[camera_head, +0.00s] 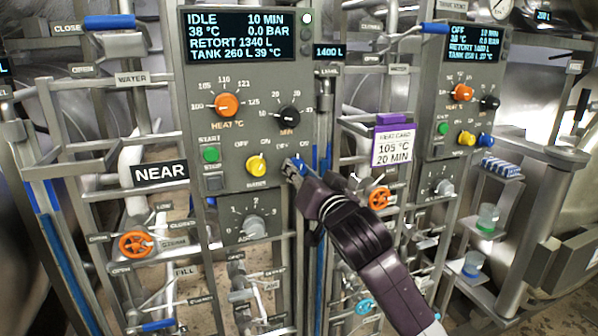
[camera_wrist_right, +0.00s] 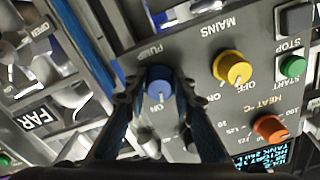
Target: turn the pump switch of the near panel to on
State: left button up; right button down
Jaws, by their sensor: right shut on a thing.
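The near panel (camera_head: 225,120) is grey, with a lit display reading IDLE. Its pump switch is a small blue knob (camera_head: 299,166) at the panel's lower right edge. It also shows in the right wrist view as a blue knob (camera_wrist_right: 160,82) between my fingers, with PUMP and ON printed beside it. My right gripper (camera_head: 296,172) is shut on this knob, one finger on each side, and partly hides it in the head view. My left gripper is not in view.
The yellow mains knob (camera_head: 257,165) sits close left of the pump switch, with the green start button (camera_head: 211,154) beyond. The black minutes knob (camera_head: 289,117) is above. A purple heat card (camera_head: 393,146) and the far panel (camera_head: 465,100) stand right. Pipes surround the panels.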

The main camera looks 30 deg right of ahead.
jog(key=shift+m+p, duration=0.7)
jog(key=shift+m, duration=1.3)
jog(key=c, duration=1.6)
grip_release()
jog(key=shift+s, duration=0.15)
jog(key=v, duration=0.7)
jog(key=shift+s, duration=0.1)
